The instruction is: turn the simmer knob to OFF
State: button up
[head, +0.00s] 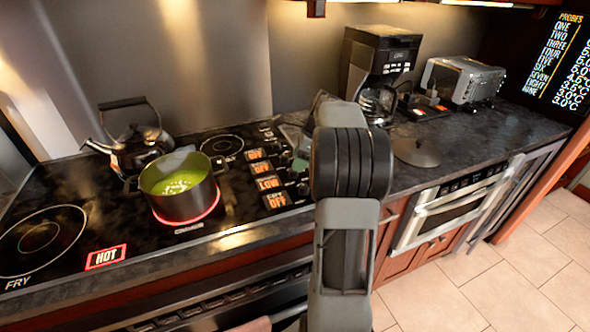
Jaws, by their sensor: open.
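The stove's control panel has a column of lit orange displays (267,178). The third from the top reads LOW, and the others appear to read OFF. Dark knobs (303,187) stand to the right of the displays, partly hidden by my arm. I cannot read which knob is marked simmer. A pot (185,197) of green liquid sits on a red-glowing burner left of the panel. My gripper (300,130) is mostly hidden behind my wrist, over the panel's right side. It is open, and I cannot tell whether it touches a knob.
A kettle (140,148) stands behind the pot. A HOT sign (105,257) glows at the front left. A coffee maker (378,70), a toaster oven (465,80) and a round dark lid (416,152) are on the right counter. A microwave drawer (445,210) sits below it.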

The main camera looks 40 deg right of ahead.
aim_at(293, 172)
jog(key=shift+x, duration=2)
jog(key=shift+c, duration=0.2)
jog(key=c, duration=0.9)
jog(key=shift+r, duration=0.1)
